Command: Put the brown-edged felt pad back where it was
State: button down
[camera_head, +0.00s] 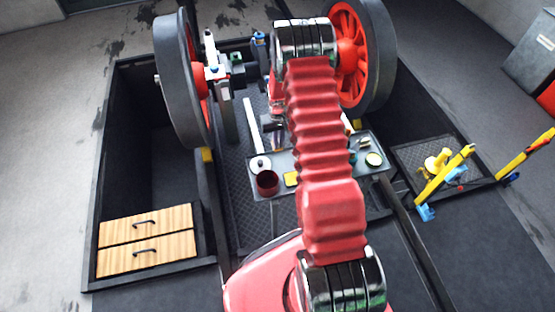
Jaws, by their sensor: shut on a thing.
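My gripper (277,141) shows only in part, behind and left of my red arm, hanging over the far side of the grey tray (318,188). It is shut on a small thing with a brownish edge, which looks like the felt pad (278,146). The pad's outline is too small and too covered by my arm to make out fully. The middle of the tray is hidden by my arm. A yellow block (291,179) and a dark red cup (267,182) are on the tray's left part. A round yellowish tin (374,159) is on its right part.
Large red-spoked wheels (377,55) stand at both sides at the back, the left one (174,80) close to a grey upright. A wooden drawer unit (147,241) is at the lower left. Yellow and blue clamps (446,175) stand at the right. Dark walls edge the pit.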

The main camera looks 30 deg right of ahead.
jog(key=shift+f, duration=3.1)
jog(key=shift+f, duration=0.1)
jog(key=shift+f, duration=1.8)
jog(key=shift+f, duration=0.1)
jog(key=c, duration=1.9)
grip_release()
jog(key=shift+o, duration=0.2)
notch_tip(320, 180, up, 12)
jog(key=shift+r, duration=0.15)
